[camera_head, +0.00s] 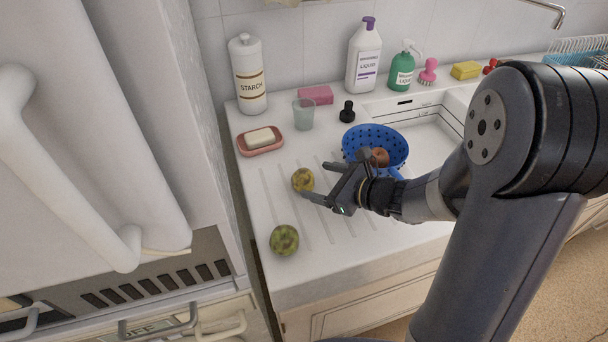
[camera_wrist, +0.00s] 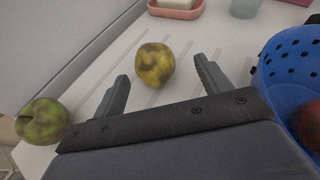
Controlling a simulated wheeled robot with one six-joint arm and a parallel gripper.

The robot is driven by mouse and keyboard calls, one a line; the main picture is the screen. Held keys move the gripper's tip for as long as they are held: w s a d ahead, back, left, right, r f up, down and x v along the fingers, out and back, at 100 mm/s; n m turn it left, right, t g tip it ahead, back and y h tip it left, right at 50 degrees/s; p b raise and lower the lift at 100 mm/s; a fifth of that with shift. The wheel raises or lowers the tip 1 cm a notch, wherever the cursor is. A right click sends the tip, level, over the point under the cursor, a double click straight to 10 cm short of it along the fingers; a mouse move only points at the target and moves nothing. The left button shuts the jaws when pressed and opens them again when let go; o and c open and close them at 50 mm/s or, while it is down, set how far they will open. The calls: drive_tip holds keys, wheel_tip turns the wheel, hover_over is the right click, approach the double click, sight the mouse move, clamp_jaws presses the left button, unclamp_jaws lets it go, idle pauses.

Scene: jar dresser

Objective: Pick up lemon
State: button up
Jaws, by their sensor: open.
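A yellow fruit with brown blotches, which looks like the lemon (camera_head: 303,180), lies on the ribbed white drainboard. In the wrist view the lemon (camera_wrist: 154,64) is just beyond the fingertips, roughly centred between them. My gripper (camera_head: 318,181) is open and empty, coming from the right, low over the drainboard and close to the lemon. In the wrist view the fingers of my gripper (camera_wrist: 160,70) are spread apart. I cannot tell whether either finger touches the lemon.
A blotchy green fruit (camera_head: 284,240) lies nearer the front edge. A blue colander (camera_head: 400,142) holding a reddish-brown fruit (camera_head: 379,157) stands close to my gripper. A pink soap dish (camera_head: 261,147), a cup (camera_head: 303,114) and several bottles stand behind. The drainboard around the lemon is clear.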

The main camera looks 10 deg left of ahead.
sight(296, 176)
drive_tip(key=shift+x, duration=1.05)
drive_tip(key=x, duration=0.3)
drive_tip(key=p+x, duration=0.1)
drive_tip(key=shift+s+a, duration=0.25)
drive_tip(key=shift+a, duration=0.2)
drive_tip(key=shift+w+a+f, duration=0.15)
drive_tip(key=shift+w+a, duration=0.05)
drive_tip(key=shift+a, duration=0.15)
drive_tip(key=shift+c, duration=0.4)
drive_tip(key=c, duration=1)
